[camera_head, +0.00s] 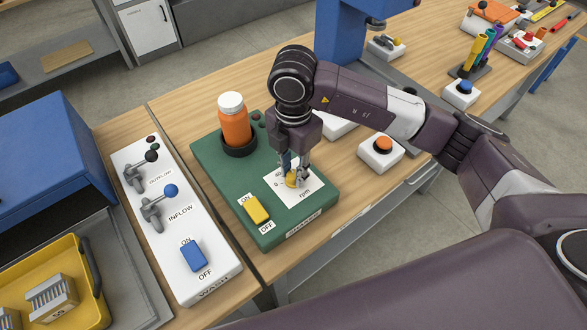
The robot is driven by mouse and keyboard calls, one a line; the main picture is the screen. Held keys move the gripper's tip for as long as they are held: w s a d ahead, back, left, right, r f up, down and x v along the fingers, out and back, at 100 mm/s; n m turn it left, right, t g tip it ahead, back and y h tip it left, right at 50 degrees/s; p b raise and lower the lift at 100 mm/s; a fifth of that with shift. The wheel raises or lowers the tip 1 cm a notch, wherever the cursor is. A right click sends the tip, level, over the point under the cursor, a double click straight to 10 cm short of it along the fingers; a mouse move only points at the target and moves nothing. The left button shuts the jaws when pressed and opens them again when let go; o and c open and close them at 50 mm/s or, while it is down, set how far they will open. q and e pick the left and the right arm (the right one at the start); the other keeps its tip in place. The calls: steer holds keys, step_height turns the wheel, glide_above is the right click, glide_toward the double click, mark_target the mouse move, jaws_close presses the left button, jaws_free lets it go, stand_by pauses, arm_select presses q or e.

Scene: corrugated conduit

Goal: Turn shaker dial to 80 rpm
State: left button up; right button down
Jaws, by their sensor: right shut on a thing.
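The shaker is a green box (222,172) on the wooden bench in the head view. Its yellow dial (291,181) sits on a white plate (310,192) marked "rpm". My right gripper (294,180) points down over the plate and is shut on the dial. The fingers and wrist hide much of the dial and most of the scale numbers, so I cannot tell its setting. A yellow ON/OFF rocker switch (257,210) is at the shaker's front left. An orange bottle with a white cap (234,121) stands upright in a dark holder on the shaker. My left gripper is not in view.
A white wash panel (193,225) with two levers and a blue switch (193,255) lies left of the shaker. A white box with an orange button (382,146) stands to the right, near my right arm. A blue column (340,40) stands behind.

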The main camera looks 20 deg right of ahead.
mark_target(294, 174)
steer(key=shift+r, duration=0.1)
steer(key=c, duration=1.6)
jaws_free()
step_height(294, 174, up, 12)
steer(key=shift+f, duration=0.1)
